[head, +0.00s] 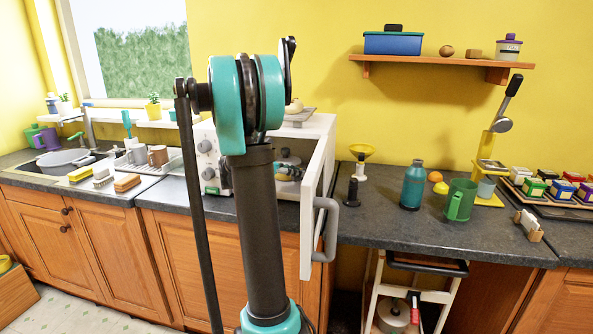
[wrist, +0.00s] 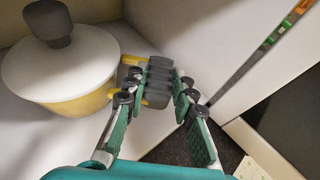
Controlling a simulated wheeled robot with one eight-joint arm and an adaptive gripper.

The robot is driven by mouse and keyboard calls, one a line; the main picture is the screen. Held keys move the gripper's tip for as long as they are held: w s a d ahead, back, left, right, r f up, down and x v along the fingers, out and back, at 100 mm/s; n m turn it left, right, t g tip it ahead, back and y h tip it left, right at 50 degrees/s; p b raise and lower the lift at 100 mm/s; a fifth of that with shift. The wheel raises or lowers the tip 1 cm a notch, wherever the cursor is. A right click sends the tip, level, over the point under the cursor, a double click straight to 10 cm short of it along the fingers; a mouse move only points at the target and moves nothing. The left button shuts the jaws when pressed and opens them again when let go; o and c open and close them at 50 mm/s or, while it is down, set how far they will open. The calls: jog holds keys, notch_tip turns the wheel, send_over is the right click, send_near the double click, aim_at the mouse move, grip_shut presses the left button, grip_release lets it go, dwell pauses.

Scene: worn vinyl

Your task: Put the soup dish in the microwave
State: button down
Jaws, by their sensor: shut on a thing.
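The soup dish (wrist: 85,108) is a yellow pot with a white lid and a dark knob, at the upper left of the wrist view. It stands upright on a white floor between pale walls. My gripper (wrist: 158,88) is shut on its dark grey side handle. The white microwave (head: 318,128) stands on the counter in the head view, its door (head: 312,215) swung open toward me. My arm covers much of its front. Part of the dish's pale lid (head: 287,160) and a bit of teal finger show inside the opening, so the dish appears to be within.
The door's grey handle (head: 326,230) juts over the counter edge. Right of it stand a black-and-yellow funnel stand (head: 357,170), a teal bottle (head: 413,186) and a green mug (head: 459,200).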

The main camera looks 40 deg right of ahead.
jog(key=shift+d, duration=0.15)
jog(key=c, duration=1.3)
grip_release()
jog(key=shift+f, duration=0.1)
jog(key=shift+o, duration=0.2)
